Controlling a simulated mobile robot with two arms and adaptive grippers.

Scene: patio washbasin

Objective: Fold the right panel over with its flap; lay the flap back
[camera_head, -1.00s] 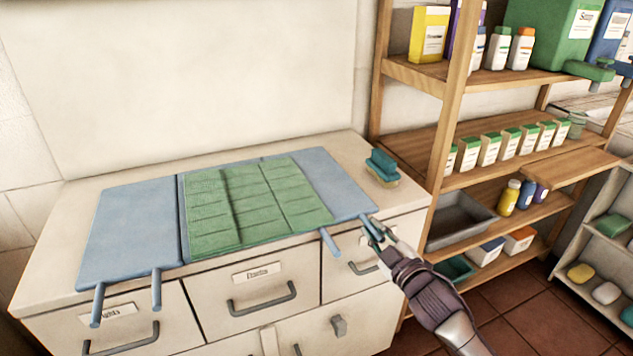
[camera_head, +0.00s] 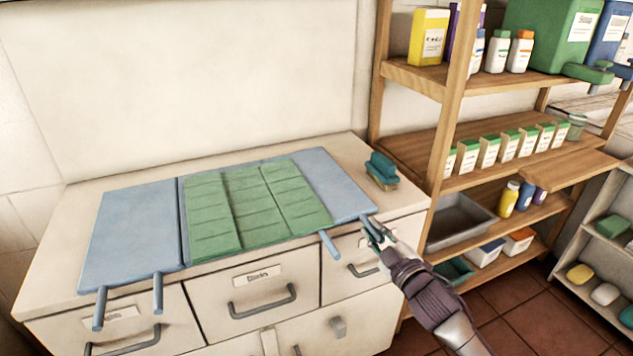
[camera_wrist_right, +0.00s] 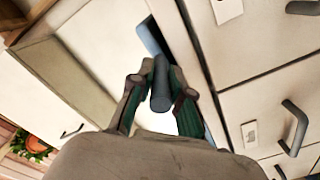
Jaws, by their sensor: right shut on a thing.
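A blue folding board lies flat on the cabinet top. Its left panel (camera_head: 130,235) is bare and has two handles (camera_head: 157,292) past the front edge. A green cloth (camera_head: 255,205) lies flat on the middle and reaches onto the right panel (camera_head: 335,180), whose outer part is bare. One right-side handle (camera_head: 329,244) is free. My right gripper (camera_head: 374,234) is at the outermost handle by the right panel's front corner. In the wrist view, its fingers are shut on that blue-grey handle (camera_wrist_right: 160,88). My left gripper is out of view.
A teal brush (camera_head: 382,168) sits on the cabinet top (camera_head: 395,205), right of the board. A wooden shelf (camera_head: 400,140) with bottles and boxes stands close on the right. The wall is behind the cabinet. Drawers with grey handles (camera_head: 262,300) are below.

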